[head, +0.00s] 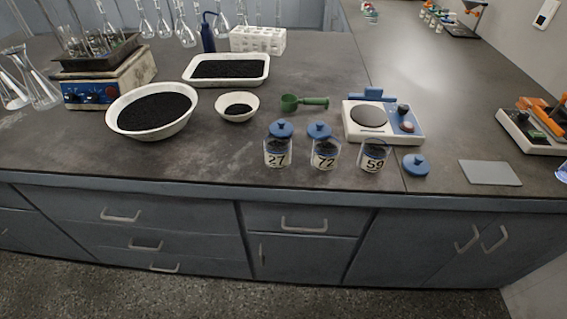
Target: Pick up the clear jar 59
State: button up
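The clear jar 59 (373,157) stands upright near the front edge of the grey bench, at the right end of a row of three jars. It has no lid on and holds some dark material. A blue lid (416,165) with a knob lies on the bench just to its right. Jar 72 (325,156) and jar 27 (277,154) stand to its left, each with a blue lid on. My gripper is not in view.
A balance (384,121) with a round plate stands close behind jar 59. A green scoop (304,102) lies behind the other jars. A grey flat plate (490,172) lies to the right. White bowls (150,131) and a tray (227,83) of black grains are left. The bench's front edge is close.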

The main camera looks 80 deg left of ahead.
aim_at(374, 151)
jog(key=u, duration=2.35)
jog(key=k, duration=1)
jog(key=u, duration=0.2)
